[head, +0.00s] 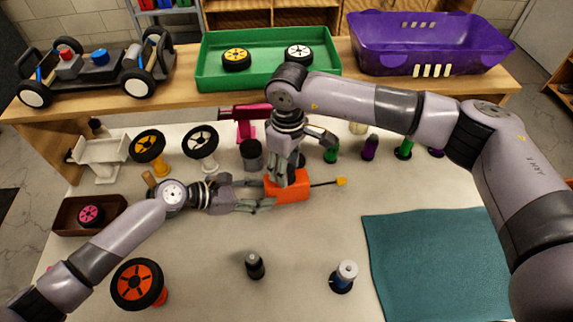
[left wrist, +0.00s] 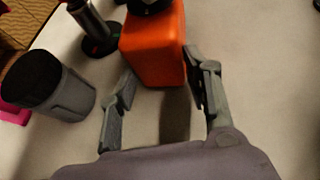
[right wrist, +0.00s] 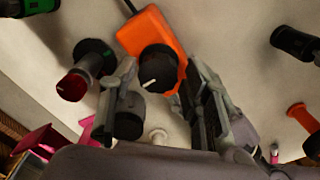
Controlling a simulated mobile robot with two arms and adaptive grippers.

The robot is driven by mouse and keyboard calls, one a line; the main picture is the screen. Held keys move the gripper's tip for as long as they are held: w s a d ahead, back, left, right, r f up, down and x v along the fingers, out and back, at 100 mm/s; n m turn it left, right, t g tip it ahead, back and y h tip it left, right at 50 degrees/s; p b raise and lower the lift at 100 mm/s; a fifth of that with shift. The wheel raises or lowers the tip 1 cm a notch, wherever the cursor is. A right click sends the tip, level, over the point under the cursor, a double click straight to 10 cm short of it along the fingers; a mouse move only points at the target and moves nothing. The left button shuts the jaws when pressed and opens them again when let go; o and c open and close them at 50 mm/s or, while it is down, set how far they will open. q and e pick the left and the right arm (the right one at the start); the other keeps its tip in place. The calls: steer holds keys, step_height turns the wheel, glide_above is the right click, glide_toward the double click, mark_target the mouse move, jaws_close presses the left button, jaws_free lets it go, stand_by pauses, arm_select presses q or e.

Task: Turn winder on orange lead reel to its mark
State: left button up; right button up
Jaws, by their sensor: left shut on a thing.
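The orange lead reel (head: 290,188) lies mid-table, with a thin dark lead ending in a yellow tip (head: 341,182) on its right. My left gripper (head: 270,203) is shut on its body; the left wrist view shows the fingers on both sides of the orange box (left wrist: 155,50). My right gripper (head: 288,178) points down over the reel. In the right wrist view its fingers (right wrist: 163,92) are apart on either side of the black winder (right wrist: 158,68), which bears a white line. I cannot tell whether they touch it. The reel's mark is not clear to me.
A dark grey cup (head: 251,154) and a dark post stand close behind the reel. Black-based posts (head: 255,266) and (head: 343,276) stand in front. An orange-rimmed wheel (head: 138,285) is front left. A teal mat (head: 435,265) lies right. The shelf behind holds a green tray (head: 215,82).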

steer(key=c, duration=0.8)
steer(key=shift+c, duration=0.2)
